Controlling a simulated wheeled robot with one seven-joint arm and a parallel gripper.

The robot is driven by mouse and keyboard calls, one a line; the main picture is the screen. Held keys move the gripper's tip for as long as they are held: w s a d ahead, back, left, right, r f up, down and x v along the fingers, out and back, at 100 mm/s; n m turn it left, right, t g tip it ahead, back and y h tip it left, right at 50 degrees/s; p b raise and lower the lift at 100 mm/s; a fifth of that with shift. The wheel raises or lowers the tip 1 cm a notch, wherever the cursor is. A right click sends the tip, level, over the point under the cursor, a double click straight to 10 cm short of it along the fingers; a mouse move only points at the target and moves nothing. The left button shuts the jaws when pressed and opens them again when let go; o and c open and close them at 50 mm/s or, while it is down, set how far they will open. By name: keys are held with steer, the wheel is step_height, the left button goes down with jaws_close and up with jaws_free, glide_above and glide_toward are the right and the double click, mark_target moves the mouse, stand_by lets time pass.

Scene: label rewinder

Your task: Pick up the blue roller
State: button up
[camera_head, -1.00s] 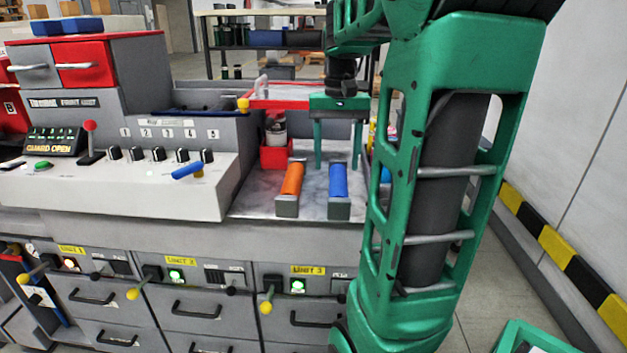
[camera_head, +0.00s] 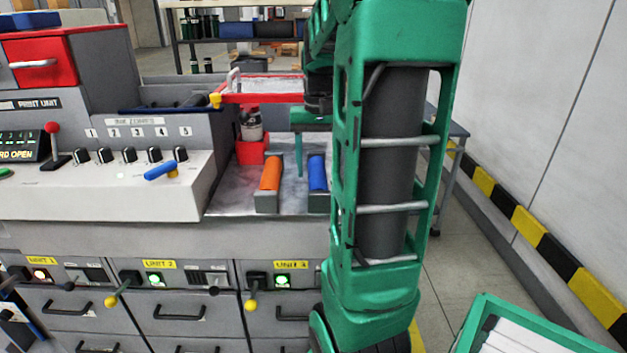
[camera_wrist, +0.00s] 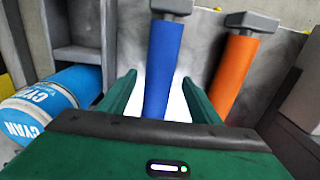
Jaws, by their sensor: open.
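The blue roller (camera_head: 317,173) lies on grey end supports on the metal worktop (camera_head: 230,200), to the right of the orange roller (camera_head: 271,172). In the wrist view the blue roller (camera_wrist: 163,68) runs away from me, its near end between my gripper's (camera_wrist: 158,95) two green fingers. My gripper is open and does not touch it visibly; how high the fingers are over it I cannot tell. In the head view my arm hides part of the gripper, with one finger (camera_head: 299,155) showing between the two rollers.
The orange roller (camera_wrist: 234,72) lies close to the right finger in the wrist view. A cyan ink can (camera_wrist: 45,105) is at the left. A red holder (camera_head: 252,151) with a bottle stands behind the rollers, under a red-edged tray (camera_head: 262,88).

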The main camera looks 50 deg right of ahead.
steer(key=shift+f, duration=0.8)
steer(key=shift+c, duration=0.2)
jaws_close()
